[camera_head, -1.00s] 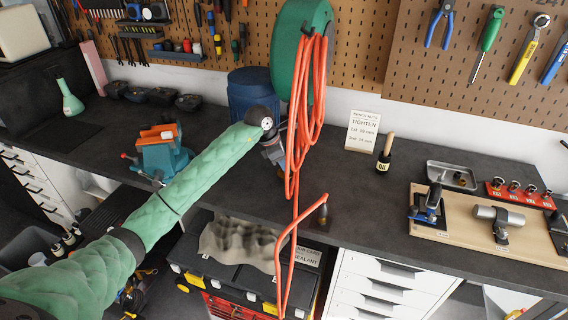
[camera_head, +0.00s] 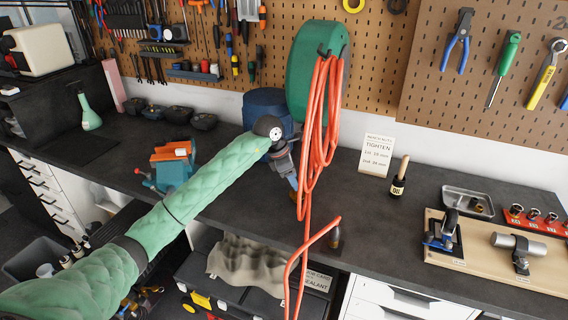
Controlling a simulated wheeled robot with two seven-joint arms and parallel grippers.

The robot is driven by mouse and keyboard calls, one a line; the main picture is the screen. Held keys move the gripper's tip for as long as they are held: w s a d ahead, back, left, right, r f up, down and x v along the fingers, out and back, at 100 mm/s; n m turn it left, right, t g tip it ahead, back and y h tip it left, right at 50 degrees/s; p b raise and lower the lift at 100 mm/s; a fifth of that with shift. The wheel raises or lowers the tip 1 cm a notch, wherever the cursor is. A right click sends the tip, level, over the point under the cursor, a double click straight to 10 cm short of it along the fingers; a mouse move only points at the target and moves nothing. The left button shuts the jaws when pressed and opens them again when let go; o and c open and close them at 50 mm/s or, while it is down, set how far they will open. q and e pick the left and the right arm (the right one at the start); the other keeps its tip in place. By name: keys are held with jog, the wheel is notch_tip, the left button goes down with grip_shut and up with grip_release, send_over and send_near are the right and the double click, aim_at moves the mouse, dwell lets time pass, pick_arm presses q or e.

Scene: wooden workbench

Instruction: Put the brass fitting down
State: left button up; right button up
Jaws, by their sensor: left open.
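My left arm reaches in from the left over the bench. Its gripper (camera_head: 289,172) points down beside and partly behind the orange hose (camera_head: 315,130), in front of the blue drum. Its jaws are open; the fingertips are small and partly covered by the hose, and I see nothing held between them. No brass fitting can be made out for certain. A small brass-coloured piece (camera_head: 478,208) lies in the grey metal tray (camera_head: 455,197) at the right. My right gripper is not in view.
The hose hangs from a green reel (camera_head: 308,75) and its end droops over the bench's front edge. Bare worktop (camera_head: 365,220) lies between hose and fixture board (camera_head: 480,262).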

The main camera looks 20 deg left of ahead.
pick_arm(q)
jog(key=b+v, duration=0.3)
jog(key=v, duration=0.5)
jog(key=shift+a+r, duration=0.15)
jog(key=shift+r, duration=0.1)
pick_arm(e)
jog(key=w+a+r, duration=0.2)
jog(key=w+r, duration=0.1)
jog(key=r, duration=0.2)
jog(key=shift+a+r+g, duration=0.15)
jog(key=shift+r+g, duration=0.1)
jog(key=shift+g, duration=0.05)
pick_arm(q)
jog(key=shift+s, duration=0.1)
